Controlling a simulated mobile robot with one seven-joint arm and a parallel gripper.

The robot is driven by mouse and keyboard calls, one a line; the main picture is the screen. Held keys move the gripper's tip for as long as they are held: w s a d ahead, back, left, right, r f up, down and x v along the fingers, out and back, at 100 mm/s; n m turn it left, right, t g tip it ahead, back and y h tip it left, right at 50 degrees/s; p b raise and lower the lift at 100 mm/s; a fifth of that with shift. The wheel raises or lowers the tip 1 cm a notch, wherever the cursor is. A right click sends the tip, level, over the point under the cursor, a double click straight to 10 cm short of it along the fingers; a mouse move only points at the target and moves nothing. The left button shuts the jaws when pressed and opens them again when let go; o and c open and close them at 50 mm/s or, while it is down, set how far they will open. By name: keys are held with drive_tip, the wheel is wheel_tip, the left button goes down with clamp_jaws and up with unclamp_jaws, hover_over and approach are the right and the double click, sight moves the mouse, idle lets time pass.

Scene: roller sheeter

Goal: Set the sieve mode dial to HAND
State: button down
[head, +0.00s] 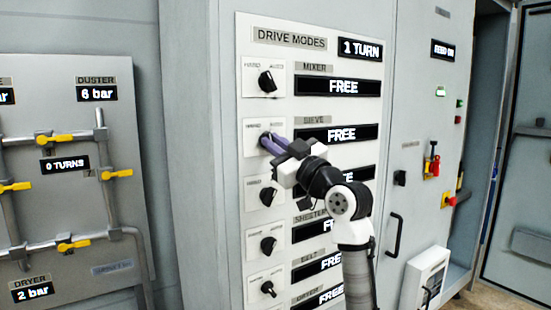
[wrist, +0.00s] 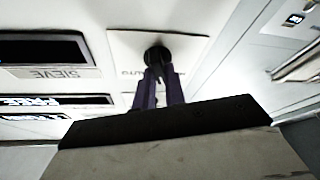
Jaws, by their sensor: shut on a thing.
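The sieve mode dial (head: 265,138) is a black knob on a white plate in the second row of the drive modes panel, marked HAND on the left and AUTO on the right. My gripper (head: 267,142) has its purple fingers on this knob and hides much of it. In the wrist view the fingers (wrist: 158,78) close on the black knob (wrist: 158,54), beside the SIEVE label. The pointer's exact setting is hidden by the fingers. The sieve display (head: 341,134) reads FREE.
The mixer dial (head: 268,81) is just above, and another dial (head: 268,195) is just below. Further dials run down the panel. A pipe board with yellow valves (head: 55,139) is at the left. A black handle (head: 394,235) and a red switch (head: 432,166) are at the right.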

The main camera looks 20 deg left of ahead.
drive_tip(key=shift+n+g+y+b, duration=0.4)
drive_tip(key=shift+n+g, duration=0.4)
drive_tip(key=shift+n, duration=0.5)
drive_tip(key=c, duration=1.5)
unclamp_jaws()
drive_tip(key=shift+o, duration=0.2)
drive_tip(key=b+v, duration=0.3)
drive_tip(key=v, duration=1)
drive_tip(key=shift+s+d+b, duration=0.2)
drive_tip(key=shift+d+b, duration=0.2)
